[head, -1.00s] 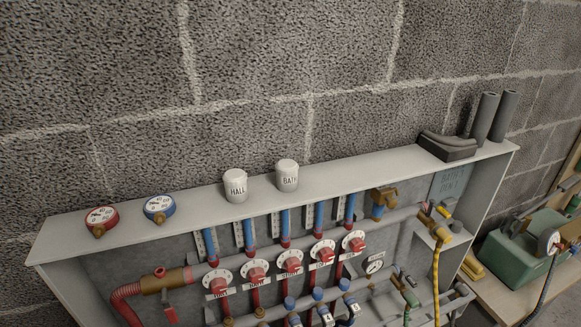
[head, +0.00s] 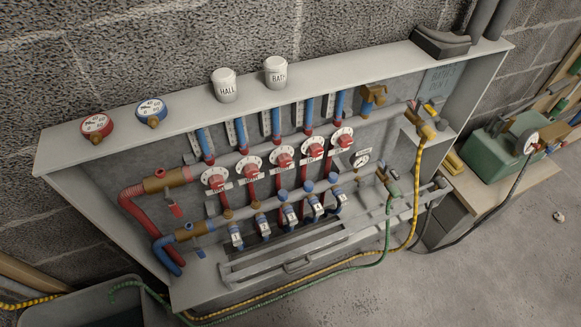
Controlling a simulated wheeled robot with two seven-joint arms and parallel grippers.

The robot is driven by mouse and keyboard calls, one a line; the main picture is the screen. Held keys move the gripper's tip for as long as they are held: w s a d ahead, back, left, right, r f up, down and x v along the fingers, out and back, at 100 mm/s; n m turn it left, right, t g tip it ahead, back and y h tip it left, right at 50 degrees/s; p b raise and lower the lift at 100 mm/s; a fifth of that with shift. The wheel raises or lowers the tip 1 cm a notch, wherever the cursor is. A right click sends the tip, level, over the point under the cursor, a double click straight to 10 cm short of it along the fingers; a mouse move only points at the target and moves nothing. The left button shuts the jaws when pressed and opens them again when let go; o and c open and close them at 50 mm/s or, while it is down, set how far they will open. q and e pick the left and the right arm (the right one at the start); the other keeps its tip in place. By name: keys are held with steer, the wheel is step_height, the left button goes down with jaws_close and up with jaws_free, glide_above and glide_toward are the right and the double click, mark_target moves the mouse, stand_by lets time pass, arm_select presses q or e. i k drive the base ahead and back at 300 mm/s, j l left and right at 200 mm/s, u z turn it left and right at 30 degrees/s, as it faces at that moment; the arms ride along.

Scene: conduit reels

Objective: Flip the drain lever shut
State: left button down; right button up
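The manifold cabinet (head: 105,212) stands open against the block wall. At the right end of the upper pipe is a brass valve (head: 424,128) with a yellow hose (head: 417,190) on it and a small yellowish handle (head: 430,109). At the right end of the lower pipe, a smaller brass fitting (head: 384,177) carries a green hose (head: 387,225). Which of these bears the drain lever, and its exact position, I cannot tell. Neither gripper is in view.
White caps HALL (head: 225,88) and BATH (head: 276,74) and red (head: 97,125) and blue (head: 151,110) gauges sit on the cabinet top. Both hoses run along the cabinet's front toward a grey tub (head: 75,295). A green pump (head: 490,148) stands on a side bench. The floor at right is mostly clear.

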mark_target(393, 172)
steer(key=i+l+z, duration=0.5)
steer(key=i+z, duration=0.15)
steer(key=z, duration=0.2)
